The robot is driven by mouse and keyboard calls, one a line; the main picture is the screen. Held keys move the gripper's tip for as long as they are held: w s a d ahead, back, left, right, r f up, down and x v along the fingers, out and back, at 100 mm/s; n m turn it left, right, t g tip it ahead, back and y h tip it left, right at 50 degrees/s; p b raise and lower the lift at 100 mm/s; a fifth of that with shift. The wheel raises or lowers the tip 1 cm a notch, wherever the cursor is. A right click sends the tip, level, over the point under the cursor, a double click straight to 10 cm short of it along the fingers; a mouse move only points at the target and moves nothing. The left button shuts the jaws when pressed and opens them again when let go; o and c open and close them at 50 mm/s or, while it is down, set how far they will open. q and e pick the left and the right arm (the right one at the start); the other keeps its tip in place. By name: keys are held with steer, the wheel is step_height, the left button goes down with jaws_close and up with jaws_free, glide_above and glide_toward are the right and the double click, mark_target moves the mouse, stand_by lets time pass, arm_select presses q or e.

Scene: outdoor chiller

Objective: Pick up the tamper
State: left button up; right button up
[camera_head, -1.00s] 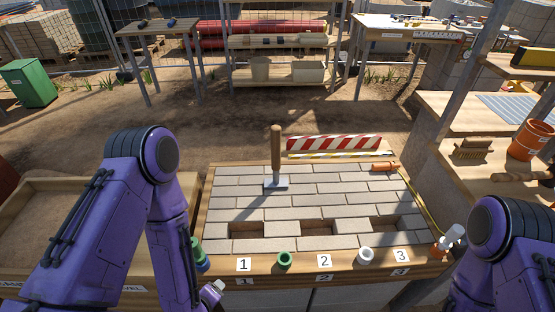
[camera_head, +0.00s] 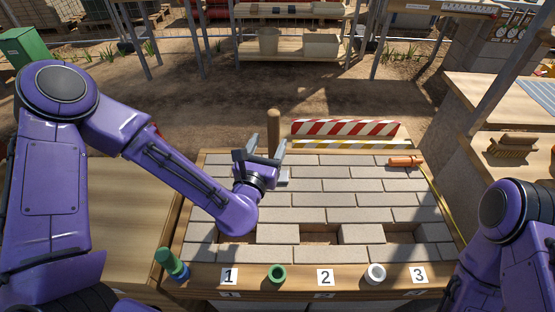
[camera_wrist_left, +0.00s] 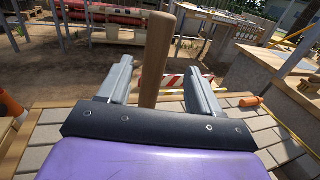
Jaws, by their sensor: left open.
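The tamper (camera_head: 273,126) stands upright on the paving bricks near the back of the table, its wooden handle pointing up. My left gripper (camera_head: 267,146) is open at the handle in the head view and hides most of the tamper's lower part. In the left wrist view the wooden handle of the tamper (camera_wrist_left: 156,55) rises between the two open fingers of my left gripper (camera_wrist_left: 160,78), with a gap on each side. The tamper's foot is mostly hidden. My right gripper is not in view; only part of my right arm shows.
A red-white striped barrier (camera_head: 345,128) stands behind the bricks, and an orange tool (camera_head: 406,161) lies at the back right.

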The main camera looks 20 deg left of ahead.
mark_target(272, 132)
arm_select(q)
steer(key=shift+w+a+r, duration=0.1)
steer(key=shift+w+r, duration=0.1)
steer(key=shift+w, duration=0.3)
steer(key=w, duration=0.1)
steer(key=w+p, duration=0.1)
steer(key=w, duration=0.1)
steer(key=w+p, duration=0.1)
steer(key=w, duration=0.1)
steer(key=shift+w+a+f, duration=0.15)
steer(key=shift+a+f, duration=0.1)
steer(key=shift+f, duration=0.05)
steer(key=shift+w, duration=0.35)
jaws_close()
steer(key=shift+r, duration=0.1)
